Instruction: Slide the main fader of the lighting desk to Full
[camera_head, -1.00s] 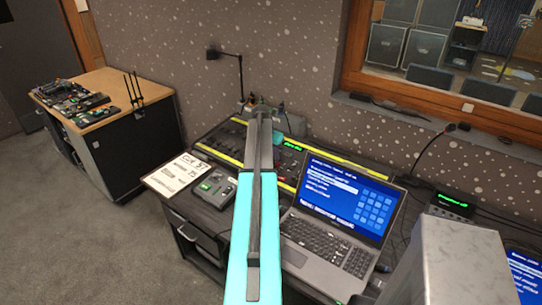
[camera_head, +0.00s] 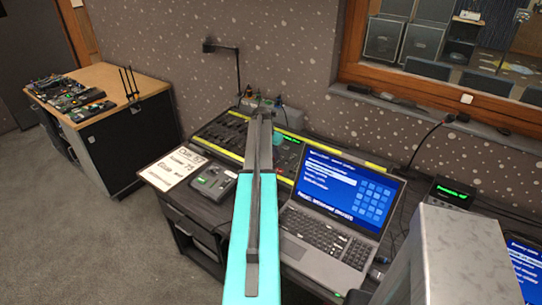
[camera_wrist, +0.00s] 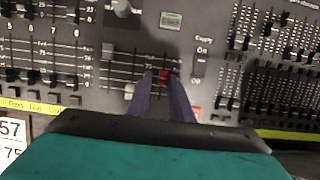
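The lighting desk (camera_wrist: 90,20) fills the wrist view, with rows of sliding faders; its dark panel also shows in the head view (camera_head: 222,132), partly hidden behind my arm. My gripper (camera_wrist: 161,75) is low over the desk with its two dark fingers apart. A red fader cap (camera_wrist: 163,78) sits between the fingertips, and I cannot tell whether they touch it. A pale fader cap (camera_wrist: 130,90) is just left of the left finger. I cannot read which fader is labelled main. In the head view my arm hides the gripper's tips.
An open laptop (camera_head: 325,240) stands right of my arm. A small black device (camera_head: 213,182) and a printed card (camera_head: 173,168) lie to the left. A desk lamp (camera_head: 222,48) stands behind. A side bench (camera_head: 140,85) with electronics is at far left, with free floor before it.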

